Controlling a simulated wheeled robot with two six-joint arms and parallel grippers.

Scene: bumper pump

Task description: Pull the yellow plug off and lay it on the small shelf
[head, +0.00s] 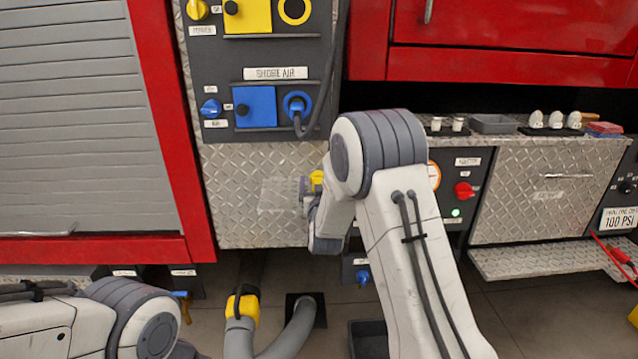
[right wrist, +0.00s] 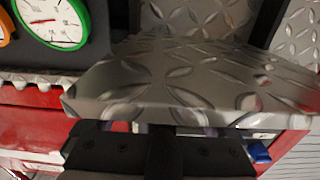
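A small pale shelf (head: 282,196) sticks out from the diamond-plate panel, left of my right wrist. Its textured metal plate (right wrist: 180,85) fills the middle of the right wrist view. My right gripper (head: 307,194) is at the shelf's right end; its dark body (right wrist: 160,150) shows below the plate, which hides the fingertips. A small yellow piece (head: 316,178), probably the yellow plug, shows beside the gripper, partly behind my arm. I cannot tell whether it is held. The upper yellow-ringed port (head: 293,11) has no plug in it. My left gripper is out of view.
A blue plug (head: 297,105) with a dark hose sits in the port below. A grey hose with a yellow collar (head: 243,305) stands beneath the panel. A ledge with cups and a tray (head: 494,124) is to the right. Gauges (right wrist: 55,20) show in the right wrist view.

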